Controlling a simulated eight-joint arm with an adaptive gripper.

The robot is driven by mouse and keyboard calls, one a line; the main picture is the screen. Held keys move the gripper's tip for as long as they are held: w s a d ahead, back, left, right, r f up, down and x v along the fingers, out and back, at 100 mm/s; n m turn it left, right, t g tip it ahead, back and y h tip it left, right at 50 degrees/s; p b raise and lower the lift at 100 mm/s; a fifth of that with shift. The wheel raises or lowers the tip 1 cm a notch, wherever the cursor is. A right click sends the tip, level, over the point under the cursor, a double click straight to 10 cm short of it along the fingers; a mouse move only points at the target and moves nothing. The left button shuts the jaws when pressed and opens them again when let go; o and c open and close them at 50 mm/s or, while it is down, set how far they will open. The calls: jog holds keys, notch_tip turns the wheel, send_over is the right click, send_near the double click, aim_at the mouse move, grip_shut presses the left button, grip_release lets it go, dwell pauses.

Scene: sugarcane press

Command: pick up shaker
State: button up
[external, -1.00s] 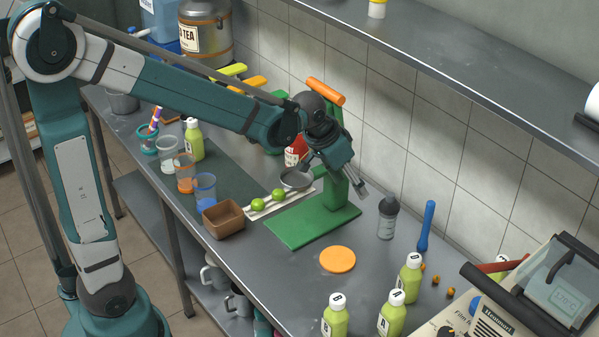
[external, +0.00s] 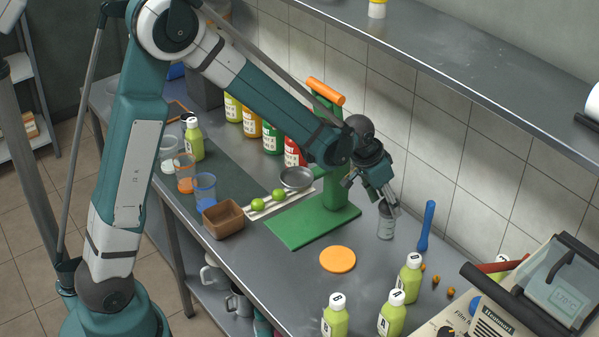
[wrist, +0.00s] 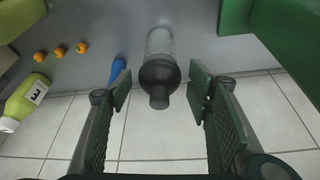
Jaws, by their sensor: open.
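The shaker (external: 386,224) is a clear grey bottle with a dark cap. It stands upright on the steel counter, right of the green press (external: 335,190). In the wrist view the shaker (wrist: 159,70) lies between my fingers, its dark cap toward me. My gripper (external: 385,203) is open and reaches down at the shaker's top, hiding part of its cap. In the wrist view my gripper (wrist: 162,100) has one finger on each side of the cap, with a visible gap on both sides.
A blue tool (external: 427,226) stands right of the shaker. Several small orange pieces (external: 436,280) and green-yellow bottles (external: 410,278) are at the front right. An orange disc (external: 338,259) lies in front. The tiled wall (external: 450,170) is close behind, with a shelf (external: 450,70) above.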

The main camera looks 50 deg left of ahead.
jog(key=shift+x, duration=0.8)
jog(key=shift+w+r, duration=0.1)
jog(key=shift+w, duration=0.05)
jog(key=shift+d, duration=0.1)
jog(key=shift+x, duration=1.3)
jog(key=shift+b+x, duration=0.6)
jog(key=shift+x, duration=2)
jog(key=c, duration=1.2)
